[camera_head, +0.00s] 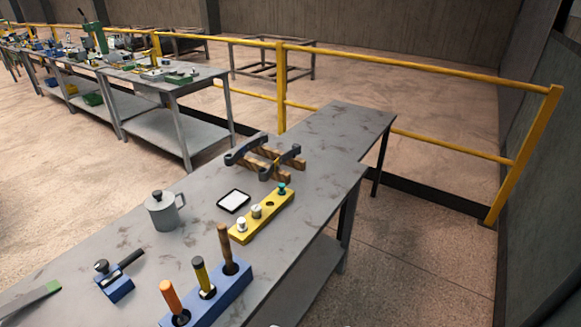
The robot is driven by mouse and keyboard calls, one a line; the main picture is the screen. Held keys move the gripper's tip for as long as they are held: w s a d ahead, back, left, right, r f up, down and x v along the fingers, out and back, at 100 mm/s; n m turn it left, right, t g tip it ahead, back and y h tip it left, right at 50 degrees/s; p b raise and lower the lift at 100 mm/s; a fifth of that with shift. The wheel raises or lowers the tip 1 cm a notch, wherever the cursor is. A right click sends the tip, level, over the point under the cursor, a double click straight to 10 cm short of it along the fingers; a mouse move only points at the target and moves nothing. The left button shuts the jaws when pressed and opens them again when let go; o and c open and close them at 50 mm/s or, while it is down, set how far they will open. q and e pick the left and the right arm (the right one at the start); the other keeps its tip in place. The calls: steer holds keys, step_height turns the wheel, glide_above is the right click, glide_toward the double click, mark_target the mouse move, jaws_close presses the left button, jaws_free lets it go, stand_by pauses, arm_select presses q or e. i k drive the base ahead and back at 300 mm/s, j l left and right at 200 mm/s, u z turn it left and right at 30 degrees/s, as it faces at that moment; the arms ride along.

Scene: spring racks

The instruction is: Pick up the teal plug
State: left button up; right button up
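The teal plug (282,189) stands upright at the far right end of a yellow block (247,232) on the grey metal table (190,262). The block also holds two pale metal plugs (256,211) in its nearer part, and an empty dark hole (270,204) lies between them and the teal plug. Neither of my grippers is in view.
A dark tablet-like square (233,201) lies left of the block. Wooden-and-dark clamps (265,158) lie behind it. A grey lidded mug (164,211), a blue tool (115,285) and a blue rack (212,303) of handled tools stand nearer. A yellow railing (420,75) runs behind.

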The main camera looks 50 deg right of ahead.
mark_target(281, 191)
steer(key=z, duration=1.65)
